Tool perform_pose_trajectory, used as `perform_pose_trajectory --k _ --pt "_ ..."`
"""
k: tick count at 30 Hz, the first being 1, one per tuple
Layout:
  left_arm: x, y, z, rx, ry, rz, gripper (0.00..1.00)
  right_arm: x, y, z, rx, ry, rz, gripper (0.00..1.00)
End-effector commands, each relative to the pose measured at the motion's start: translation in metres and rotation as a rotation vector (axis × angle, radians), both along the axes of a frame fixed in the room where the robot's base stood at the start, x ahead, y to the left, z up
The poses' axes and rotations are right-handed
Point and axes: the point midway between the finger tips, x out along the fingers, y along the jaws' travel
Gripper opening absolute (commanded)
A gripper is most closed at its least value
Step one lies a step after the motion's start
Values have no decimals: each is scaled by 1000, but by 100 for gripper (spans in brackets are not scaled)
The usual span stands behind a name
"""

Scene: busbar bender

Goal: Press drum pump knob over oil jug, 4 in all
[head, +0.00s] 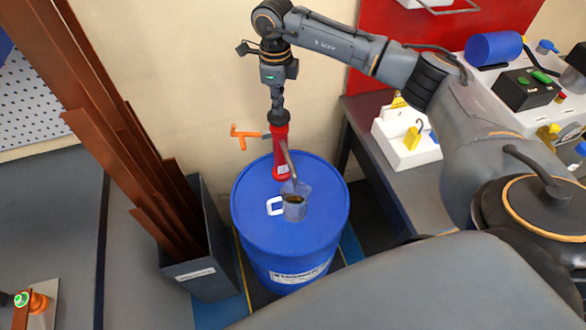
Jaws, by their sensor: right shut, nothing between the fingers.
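The blue drum (255,220) stands upright on the floor against the wall. A red drum pump (281,160) rises from its top, with a grey spout slanting down toward the viewer and an orange lever (243,136) at its left. The clear oil jug (296,205) with a white handle sits on the drum lid below the spout, with some dark oil in it. My right gripper (278,114) points straight down, shut and empty, at the top of the pump. The knob is mostly hidden by the gripper, and I cannot tell whether they touch. My left gripper is out of view.
A grey bin (212,272) of tall copper bars (100,125) stands left of the drum. A grey bench is at far left.

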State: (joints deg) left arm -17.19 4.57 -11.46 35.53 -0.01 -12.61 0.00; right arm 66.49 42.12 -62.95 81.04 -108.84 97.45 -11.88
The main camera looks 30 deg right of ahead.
Motion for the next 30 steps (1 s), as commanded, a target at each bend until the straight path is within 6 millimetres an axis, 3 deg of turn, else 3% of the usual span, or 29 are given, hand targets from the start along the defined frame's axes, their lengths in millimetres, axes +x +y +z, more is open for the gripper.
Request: perform_pose_trajectory --k 8,30 --pt "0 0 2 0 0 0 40 -2 0 0 -1 7 1 0" --pt "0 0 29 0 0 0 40 -1 0 46 -1 4 1 0"
